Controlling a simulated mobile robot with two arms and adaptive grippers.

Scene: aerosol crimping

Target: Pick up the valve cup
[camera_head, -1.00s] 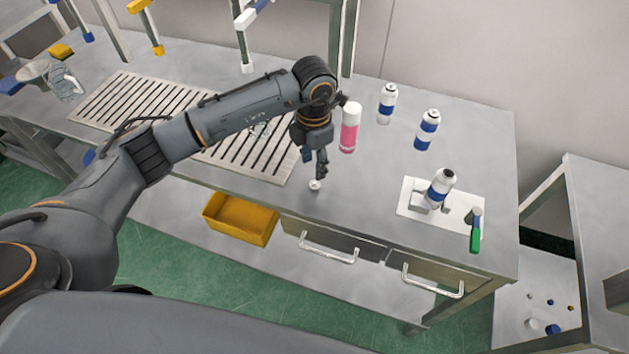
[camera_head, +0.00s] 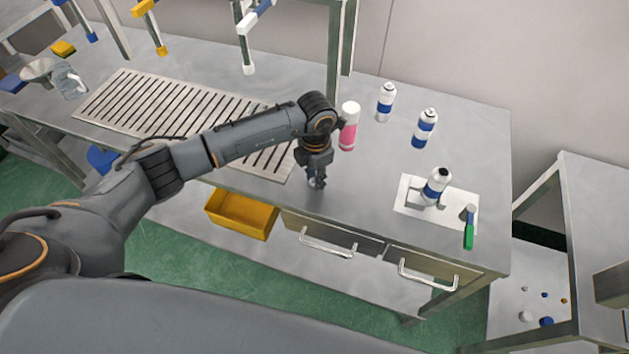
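The small pale valve cup, visible below the fingertips a second ago, is now hidden or nearly hidden by the fingers. I cannot tell whether the fingers are open or closed on it, or whether they touch it. My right gripper is not in view.
A pink and white can (camera_head: 348,126) stands close behind my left gripper. Blue-banded cans (camera_head: 385,103) (camera_head: 424,128) stand farther right. Another can (camera_head: 436,186) is on a white plate (camera_head: 408,204) beside a green-handled tool (camera_head: 468,235). A yellow bin (camera_head: 240,215) sits below.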

